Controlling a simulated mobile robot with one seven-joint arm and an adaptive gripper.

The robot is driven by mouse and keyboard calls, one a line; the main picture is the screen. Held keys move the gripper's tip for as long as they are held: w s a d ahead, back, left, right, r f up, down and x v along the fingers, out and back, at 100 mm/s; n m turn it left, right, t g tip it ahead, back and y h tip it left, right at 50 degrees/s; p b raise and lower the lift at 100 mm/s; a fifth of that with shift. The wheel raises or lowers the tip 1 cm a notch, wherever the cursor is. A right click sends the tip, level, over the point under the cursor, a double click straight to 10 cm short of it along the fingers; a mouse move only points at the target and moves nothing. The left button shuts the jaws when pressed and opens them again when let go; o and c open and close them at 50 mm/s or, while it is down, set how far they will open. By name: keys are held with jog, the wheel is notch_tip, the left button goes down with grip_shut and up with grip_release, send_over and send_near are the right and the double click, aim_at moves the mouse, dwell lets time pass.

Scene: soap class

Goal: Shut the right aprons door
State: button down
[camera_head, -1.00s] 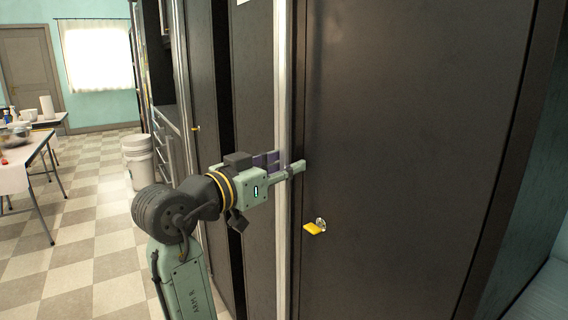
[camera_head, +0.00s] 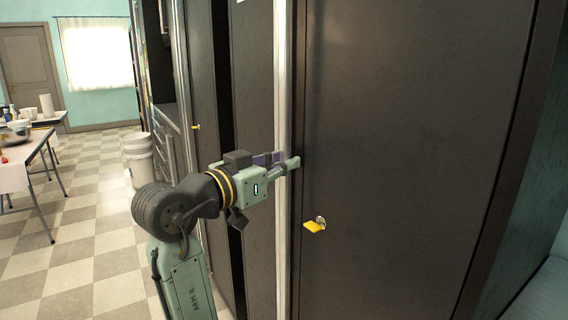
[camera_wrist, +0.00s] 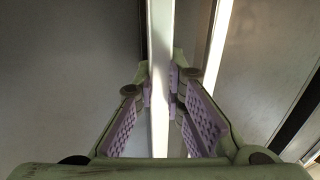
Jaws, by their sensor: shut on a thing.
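The right aprons door (camera_head: 410,130) is a tall dark panel with a yellow handle (camera_head: 314,226) near its left edge in the head view. Its pale vertical edge also shows in the wrist view (camera_wrist: 160,70), between my finger pads. My gripper (camera_head: 282,165) is shut on this door edge above handle height, one finger on each side. The lilac pads also show in the wrist view (camera_wrist: 160,95). A gap and a second pale strip lie right of the held edge there, so the door appears ajar. The head view does not show how far.
More dark cabinet fronts stand left of the door, one with a small yellow handle (camera_head: 195,127). White buckets (camera_head: 138,160) stand on the checkered floor beyond. A table (camera_head: 28,148) with bowls is at far left. The floor between is clear.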

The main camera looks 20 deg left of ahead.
jog(key=w, duration=0.1)
jog(key=w+d+h, duration=0.1)
jog(key=w+m, duration=0.1)
jog(key=shift+d+r+g+h, duration=0.1)
jog(key=shift+d+g+h, duration=0.2)
jog(key=shift+g, duration=0.1)
jog(key=c, duration=1.8)
grip_release()
jog(key=shift+w, duration=0.1)
jog(key=shift+o, duration=0.7)
jog(key=v, duration=1.2)
